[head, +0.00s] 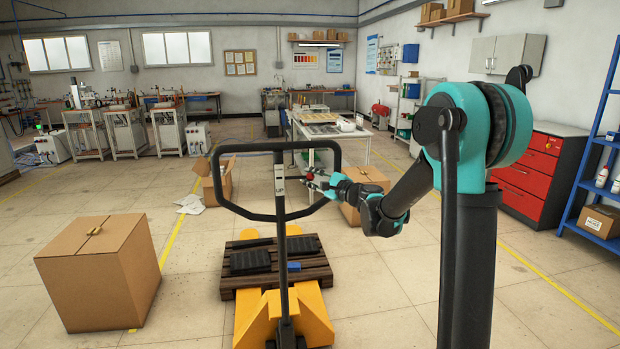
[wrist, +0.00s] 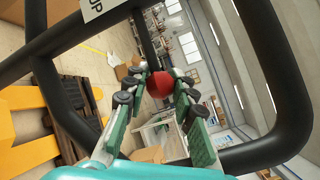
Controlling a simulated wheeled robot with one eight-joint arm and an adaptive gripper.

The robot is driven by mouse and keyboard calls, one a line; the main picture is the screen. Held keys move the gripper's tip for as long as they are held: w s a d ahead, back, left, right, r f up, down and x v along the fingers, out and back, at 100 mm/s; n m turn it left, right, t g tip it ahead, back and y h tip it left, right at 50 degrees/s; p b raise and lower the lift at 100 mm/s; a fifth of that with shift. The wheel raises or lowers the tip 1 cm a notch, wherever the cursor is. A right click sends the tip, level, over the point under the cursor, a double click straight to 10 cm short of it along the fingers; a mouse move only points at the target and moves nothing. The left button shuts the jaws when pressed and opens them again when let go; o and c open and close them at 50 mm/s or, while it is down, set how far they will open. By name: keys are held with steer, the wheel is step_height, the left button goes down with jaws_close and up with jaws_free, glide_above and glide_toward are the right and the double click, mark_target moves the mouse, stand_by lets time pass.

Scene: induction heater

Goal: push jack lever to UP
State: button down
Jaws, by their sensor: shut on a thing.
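The pallet jack's black loop handle (head: 279,149) stands upright. Its lever ends in a red knob (wrist: 160,84), which also shows small in the head view (head: 309,176). My gripper (wrist: 159,88) reaches inside the loop from the right, its fingers closed on both sides of the knob; it also shows in the head view (head: 314,180). A white label with "UP" (wrist: 94,8) is on the handle in the wrist view. Part of the lever shaft (wrist: 146,40) shows beyond the knob. Exact finger contact is hard to see.
The yellow jack (head: 305,310) carries a dark wooden pallet (head: 318,270) with black items on it. A large cardboard box (head: 95,270) stands at left. Smaller open boxes (head: 225,185) (head: 365,180) are behind. A red drawer cabinet (head: 530,180) stands at right. Open floor lies around the jack.

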steer(key=f+m+t, duration=0.1)
steer(key=f+m, duration=0.1)
steer(key=a+f+m+t+y, duration=0.1)
steer(key=m, duration=0.1)
steer(key=shift+s+f+m+t, duration=0.1)
steer(key=shift+f+m+t, duration=0.2)
steer(key=shift+f, duration=0.1)
steer(key=c, duration=1.2)
jaws_free()
steer(key=shift+d, duration=0.1)
steer(key=v, duration=1.2)
